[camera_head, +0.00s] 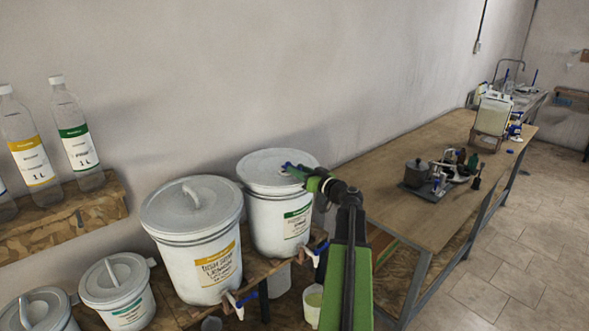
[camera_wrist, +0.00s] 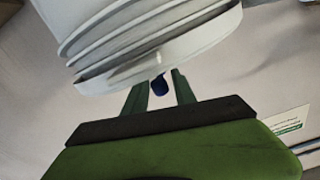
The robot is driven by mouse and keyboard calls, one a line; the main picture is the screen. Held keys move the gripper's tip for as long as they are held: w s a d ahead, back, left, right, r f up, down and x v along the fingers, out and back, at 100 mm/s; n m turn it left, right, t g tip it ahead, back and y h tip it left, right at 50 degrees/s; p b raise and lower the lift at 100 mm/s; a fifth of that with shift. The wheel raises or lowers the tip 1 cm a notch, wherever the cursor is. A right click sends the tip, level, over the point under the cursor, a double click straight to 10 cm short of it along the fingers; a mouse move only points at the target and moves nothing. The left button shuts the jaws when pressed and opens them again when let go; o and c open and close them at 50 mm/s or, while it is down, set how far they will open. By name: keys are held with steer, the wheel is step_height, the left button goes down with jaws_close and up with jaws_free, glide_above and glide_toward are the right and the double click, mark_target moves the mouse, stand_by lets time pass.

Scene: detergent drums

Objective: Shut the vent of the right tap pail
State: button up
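The right tap pail (camera_head: 275,222) is white with a green label, and its pale lid (camera_head: 262,166) is on. Its tap with a blue lever (camera_head: 320,248) is low on its right side. My gripper (camera_head: 301,171) is at the right part of the lid, by a small blue piece (camera_head: 287,166) that seems to be the vent. In the wrist view, a white ridged round form (camera_wrist: 150,40), likely the pail's rim and lid, fills the top. A dark blue piece (camera_wrist: 158,86) shows between my two green fingers (camera_wrist: 160,92), which stand apart with a gap at the right. Contact cannot be told.
The left tap pail (camera_head: 196,265) with a yellow label stands close by, its lid handle raised. Two smaller pails (camera_head: 118,295) stand at the front left. Bottles (camera_head: 76,140) sit on a wall shelf. A wooden table (camera_head: 425,215) with items extends at the right.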

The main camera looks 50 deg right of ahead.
steer(key=shift+w+d, duration=0.1)
steer(key=shift+w, duration=1.1)
steer(key=shift+c, duration=0.2)
jaws_close()
stand_by(0.4)
